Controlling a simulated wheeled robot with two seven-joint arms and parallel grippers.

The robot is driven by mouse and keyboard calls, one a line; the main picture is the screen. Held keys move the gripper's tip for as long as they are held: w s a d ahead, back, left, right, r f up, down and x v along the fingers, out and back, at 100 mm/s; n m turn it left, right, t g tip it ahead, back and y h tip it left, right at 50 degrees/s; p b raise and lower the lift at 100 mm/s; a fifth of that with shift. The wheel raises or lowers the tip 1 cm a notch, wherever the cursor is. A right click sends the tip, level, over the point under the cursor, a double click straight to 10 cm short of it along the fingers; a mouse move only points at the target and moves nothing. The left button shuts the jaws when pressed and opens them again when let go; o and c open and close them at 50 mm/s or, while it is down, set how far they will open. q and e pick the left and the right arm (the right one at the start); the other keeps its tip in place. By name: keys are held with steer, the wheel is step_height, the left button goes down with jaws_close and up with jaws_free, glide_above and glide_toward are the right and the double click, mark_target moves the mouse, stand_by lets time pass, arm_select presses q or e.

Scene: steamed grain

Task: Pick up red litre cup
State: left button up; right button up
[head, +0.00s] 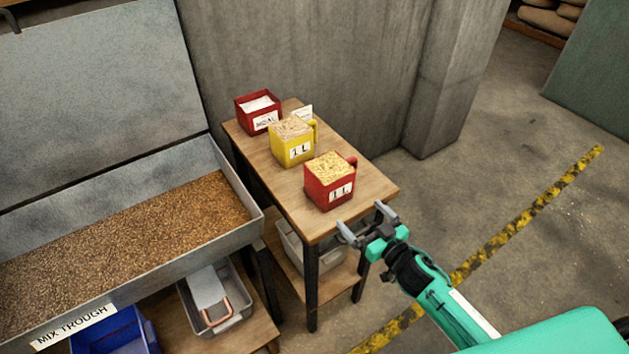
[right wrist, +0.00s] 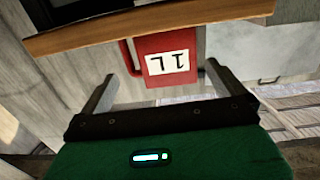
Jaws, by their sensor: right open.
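The red litre cup (head: 331,183) stands upright near the front end of the small wooden table (head: 282,183). It has a white "1 L" label, is filled with pale grain, and its red handle is at the right. My right gripper (head: 368,222) is open and empty, just off the table's front right edge, apart from the cup. In the right wrist view the red litre cup (right wrist: 168,68) shows upside down, beyond and between the open fingertips of my right gripper (right wrist: 163,82). My left gripper is not in view.
A yellow "1 L" cup (head: 292,142) of grain stands just behind the red cup. A red box (head: 258,111) with a white label stands farther back. A mix trough (head: 228,240) of brown grain is left of the table. Grey bins sit on low shelves. Open floor lies right.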

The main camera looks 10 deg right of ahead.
mark_target(340, 191)
steer(key=w+a, duration=0.1)
steer(key=w, duration=0.1)
steer(key=w+a+r+p, duration=0.1)
steer(key=w, duration=0.2)
steer(key=w+a+r, duration=0.1)
steer(key=w, duration=0.1)
steer(key=shift+w+a+r+p, duration=0.2)
steer(key=shift+w+a+p, duration=0.05)
steer(key=shift+a+p, duration=0.15)
steer(key=shift+p+x, duration=0.8)
steer(key=shift+x, duration=2.2)
steer(key=shift+f, duration=0.1)
steer(key=shift+d, duration=0.1)
steer(key=shift+c, duration=0.2)
steer(key=c, duration=1.5)
